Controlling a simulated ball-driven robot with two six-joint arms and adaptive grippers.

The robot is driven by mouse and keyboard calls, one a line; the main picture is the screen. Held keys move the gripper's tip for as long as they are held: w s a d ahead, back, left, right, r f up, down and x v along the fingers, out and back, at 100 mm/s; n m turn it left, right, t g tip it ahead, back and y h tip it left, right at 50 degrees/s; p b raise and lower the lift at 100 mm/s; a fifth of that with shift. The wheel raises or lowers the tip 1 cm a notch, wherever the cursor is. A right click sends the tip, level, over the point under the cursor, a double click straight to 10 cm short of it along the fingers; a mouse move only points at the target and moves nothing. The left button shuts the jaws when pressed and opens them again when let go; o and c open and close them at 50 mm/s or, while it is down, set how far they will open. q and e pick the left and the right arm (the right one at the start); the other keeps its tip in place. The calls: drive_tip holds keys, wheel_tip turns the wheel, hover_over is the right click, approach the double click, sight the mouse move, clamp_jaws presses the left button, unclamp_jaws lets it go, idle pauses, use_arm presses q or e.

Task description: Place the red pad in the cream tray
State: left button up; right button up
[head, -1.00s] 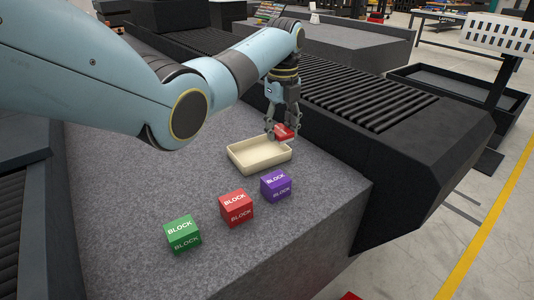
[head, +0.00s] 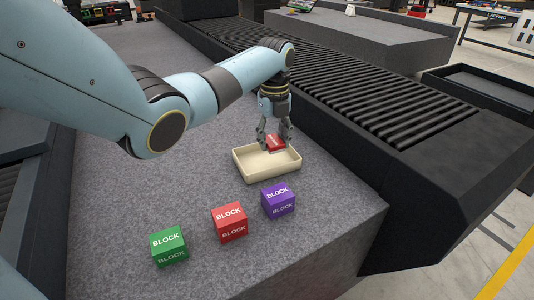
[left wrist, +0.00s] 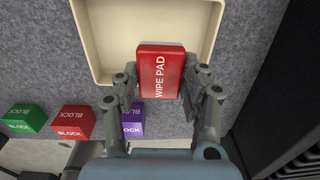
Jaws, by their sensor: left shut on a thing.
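My left gripper (head: 276,143) is shut on the red pad (head: 276,142), which is marked "WIPE PAD" in the left wrist view (left wrist: 160,70). The cream tray (head: 250,176) is a shallow open box on the grey granite bed. In the head view the gripper and pad are over the tray's back part. In the left wrist view the pad overlaps the tray (left wrist: 92,50) and hides part of its floor and near wall. No other thing shows inside the tray. My right gripper is not in view.
In front of the tray stand a purple block (head: 278,200), a red block (head: 230,222) and a green block (head: 168,246) in a row. A black ribbed roller bed (head: 370,100) lies behind and to the right. The granite left of the tray is clear.

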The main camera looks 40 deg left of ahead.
sight(266, 163)
use_arm(q)
drive_tip(key=shift+s+a+f, duration=0.55)
drive_tip(key=shift+a, duration=0.1)
wheel_tip(266, 163, down, 4)
drive_tip(key=shift+f+b, duration=0.1)
drive_tip(key=shift+b, duration=0.45)
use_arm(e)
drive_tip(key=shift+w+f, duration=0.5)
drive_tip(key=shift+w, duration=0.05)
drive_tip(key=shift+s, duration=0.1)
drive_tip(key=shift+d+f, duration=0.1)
use_arm(q)
drive_tip(key=o, duration=1.1)
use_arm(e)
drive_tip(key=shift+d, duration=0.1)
